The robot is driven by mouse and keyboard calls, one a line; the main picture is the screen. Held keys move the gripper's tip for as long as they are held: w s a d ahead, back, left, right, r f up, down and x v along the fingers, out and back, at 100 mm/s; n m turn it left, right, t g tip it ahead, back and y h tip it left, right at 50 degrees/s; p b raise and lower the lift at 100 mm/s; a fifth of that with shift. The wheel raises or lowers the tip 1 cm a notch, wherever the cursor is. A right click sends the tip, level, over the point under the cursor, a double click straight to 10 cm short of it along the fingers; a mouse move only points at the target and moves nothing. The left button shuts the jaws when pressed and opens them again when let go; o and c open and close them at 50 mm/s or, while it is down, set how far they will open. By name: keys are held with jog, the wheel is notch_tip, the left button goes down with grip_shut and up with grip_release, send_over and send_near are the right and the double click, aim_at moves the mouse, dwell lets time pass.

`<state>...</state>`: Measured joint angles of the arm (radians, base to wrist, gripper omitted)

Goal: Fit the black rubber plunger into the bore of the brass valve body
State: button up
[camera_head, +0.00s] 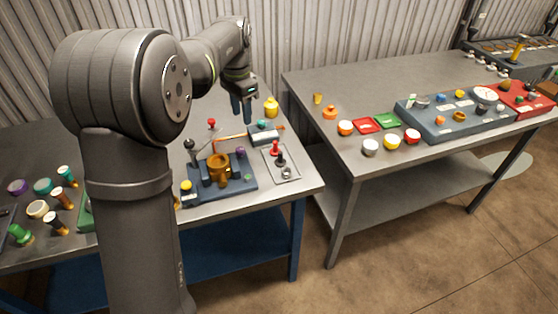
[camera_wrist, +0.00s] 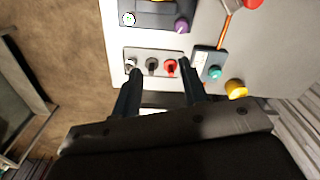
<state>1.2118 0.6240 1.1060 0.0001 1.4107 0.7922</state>
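The brass valve body (camera_head: 218,168) stands upright on a dark blue fixture plate (camera_head: 240,193) on the left bench. A small light tray (camera_head: 294,176) to its right holds a red-topped piece (camera_head: 276,148), a black piece (camera_head: 281,162) that looks like the rubber plunger, and a grey piece (camera_head: 287,173). The wrist view shows the tray's black piece (camera_wrist: 152,66) between a pale piece and a red one (camera_wrist: 170,67). My gripper (camera_head: 241,112) hangs above the bench, behind and left of the tray in the head view. Its fingers (camera_wrist: 158,67) are apart, with nothing held.
A yellow knob (camera_head: 271,106), a teal-topped box (camera_head: 263,133) and a red-knobbed lever (camera_head: 211,125) stand near the fixture. A second bench (camera_head: 340,90) on the right carries buttons and panels. A gap separates the benches.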

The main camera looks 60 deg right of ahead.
jog(key=s+d+n, duration=0.5)
jog(key=s+d, duration=0.2)
jog(key=s, duration=0.1)
send_near(280, 152)
jog(key=f, duration=0.5)
jog(key=shift+s+d+f, duration=0.1)
jog(key=shift+d, duration=0.15)
jog(key=shift+a+f, duration=0.15)
jog(key=shift+f, duration=1.25)
jog(key=shift+a+f, duration=0.1)
jog(key=shift+f, duration=1.25)
grip_shut()
